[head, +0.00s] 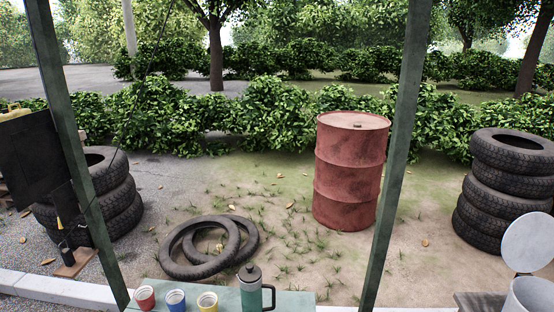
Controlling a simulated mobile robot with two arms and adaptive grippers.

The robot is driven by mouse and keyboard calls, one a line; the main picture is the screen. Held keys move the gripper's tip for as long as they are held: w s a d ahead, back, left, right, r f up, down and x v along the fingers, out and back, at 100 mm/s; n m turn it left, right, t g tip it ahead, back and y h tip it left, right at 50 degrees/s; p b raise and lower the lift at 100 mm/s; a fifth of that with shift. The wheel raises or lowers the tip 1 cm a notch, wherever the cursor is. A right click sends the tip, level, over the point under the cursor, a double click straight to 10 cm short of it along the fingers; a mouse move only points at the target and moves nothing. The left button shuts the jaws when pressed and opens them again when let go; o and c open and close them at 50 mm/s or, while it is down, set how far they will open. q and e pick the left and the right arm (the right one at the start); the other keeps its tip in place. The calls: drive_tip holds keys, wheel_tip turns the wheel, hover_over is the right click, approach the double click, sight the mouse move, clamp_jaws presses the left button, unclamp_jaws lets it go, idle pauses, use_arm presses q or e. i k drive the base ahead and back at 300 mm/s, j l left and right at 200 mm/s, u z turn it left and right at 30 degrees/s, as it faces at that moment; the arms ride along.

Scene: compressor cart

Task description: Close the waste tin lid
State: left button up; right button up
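A pale grey round tin (528,297), which looks like the waste tin, stands at the bottom right corner, cut off by the frame edge. Its round lid (529,243) is open and stands tilted up above the tin's back rim. Neither of my grippers shows in the head view.
A green shelf (295,300) at the bottom holds red, blue and yellow cups and a green-and-grey flask (250,288). Two green posts (398,150) rise left and right. Beyond them stand a red barrel (349,170) and stacked tyres (505,190); two tyres lie flat.

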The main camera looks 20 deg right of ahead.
sight(527, 245)
drive_tip(key=z, duration=2.3)
drive_tip(key=l+z, duration=0.25)
drive_tip(key=i+l+z, duration=0.25)
drive_tip(key=i+l, duration=0.2)
drive_tip(key=i+l+z, duration=0.5)
drive_tip(key=i, duration=0.45)
drive_tip(key=i+l+u, duration=0.1)
drive_tip(key=i+u, duration=0.15)
drive_tip(key=i, duration=0.25)
drive_tip(key=i+l+u, duration=0.2)
drive_tip(key=i, duration=0.3)
